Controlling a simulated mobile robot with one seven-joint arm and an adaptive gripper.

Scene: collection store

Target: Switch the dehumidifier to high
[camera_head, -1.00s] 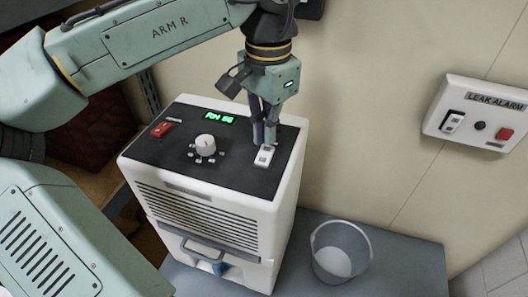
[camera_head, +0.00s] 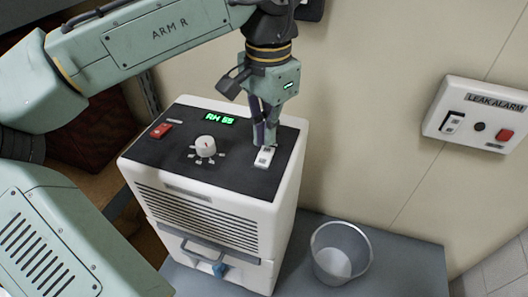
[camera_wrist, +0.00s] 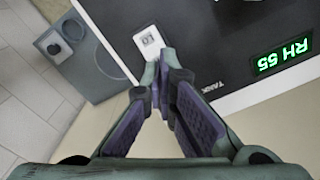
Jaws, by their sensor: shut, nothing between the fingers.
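The dehumidifier (camera_head: 200,220) is a white box with a black top panel. The panel carries a red switch (camera_head: 161,130), a grey-white knob (camera_head: 205,146), a green display (camera_head: 206,118) and a white rocker switch (camera_head: 265,157). The rocker also shows in the wrist view (camera_wrist: 150,42), where the display (camera_wrist: 282,57) reads RH 55. My gripper (camera_head: 265,144) is shut and empty, pointing down with its fingertips at the rear part of the rocker. In the wrist view the fingertips (camera_wrist: 160,55) are right beside the rocker; contact is hard to tell.
A grey bucket (camera_head: 340,252) stands on the grey bench (camera_head: 410,270) to the right of the dehumidifier. A leak alarm box (camera_head: 478,115) with a switch and red button is on the wall at right. A shelf is at left.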

